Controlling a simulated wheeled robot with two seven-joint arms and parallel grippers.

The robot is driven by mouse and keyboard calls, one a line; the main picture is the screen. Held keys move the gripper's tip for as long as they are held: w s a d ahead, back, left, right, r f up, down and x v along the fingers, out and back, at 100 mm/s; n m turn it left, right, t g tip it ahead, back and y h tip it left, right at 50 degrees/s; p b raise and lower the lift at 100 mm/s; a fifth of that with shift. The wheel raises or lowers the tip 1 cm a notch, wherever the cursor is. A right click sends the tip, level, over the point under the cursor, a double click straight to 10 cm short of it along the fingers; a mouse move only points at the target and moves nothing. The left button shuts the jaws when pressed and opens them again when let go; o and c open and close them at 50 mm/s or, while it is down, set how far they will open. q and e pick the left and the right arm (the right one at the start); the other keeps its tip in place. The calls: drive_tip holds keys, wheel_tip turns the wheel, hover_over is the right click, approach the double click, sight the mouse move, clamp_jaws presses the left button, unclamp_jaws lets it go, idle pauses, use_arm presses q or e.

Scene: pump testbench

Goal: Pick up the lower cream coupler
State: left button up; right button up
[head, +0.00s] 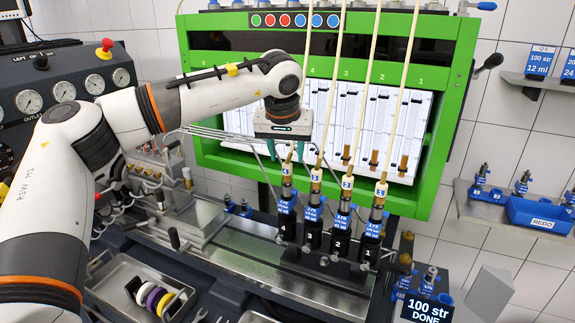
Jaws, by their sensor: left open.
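My left gripper (285,153) reaches in from the left, pointing down with its two teal fingers apart. It is just above the top of injector 4 (286,203), in front of the green test frame; I cannot tell whether it touches anything. Cream collars (316,182) sit at the tops of the several upright injectors, with pale hoses rising from them. A grey tray (112,292) at the lower left holds a row of ring-shaped parts, with a cream ring (146,293), a purple ring and a yellow one. I cannot tell which cream piece is the lower coupler. My right gripper is out of view.
The green frame (190,100) with its measuring tubes stands behind the injectors. Thin metal pipes cross behind my gripper. A gauge panel (65,90) is at the left. Shelves with a blue REDO bin (540,215) are at the right. A "100 str DONE" display (428,309) stands at the lower right.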

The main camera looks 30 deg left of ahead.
sight(287, 162)
use_arm(q)
drive_tip(key=shift+f+p, duration=0.3)
drive_tip(key=shift+p, duration=0.1)
drive_tip(key=p+x, duration=0.1)
drive_tip(key=x, duration=0.2)
drive_tip(key=shift+f+p, duration=0.35)
drive_tip(key=shift+p, duration=0.05)
drive_tip(key=shift+w+f, duration=0.2)
drive_tip(key=shift+f, duration=0.2)
drive_tip(key=shift+r, duration=0.1)
clamp_jaws()
drive_tip(key=shift+r, duration=0.25)
wheel_tip(287, 162, up, 9)
drive_tip(key=b, duration=0.3)
drive_tip(key=shift+f, duration=0.2)
drive_tip(key=shift+r, duration=0.45)
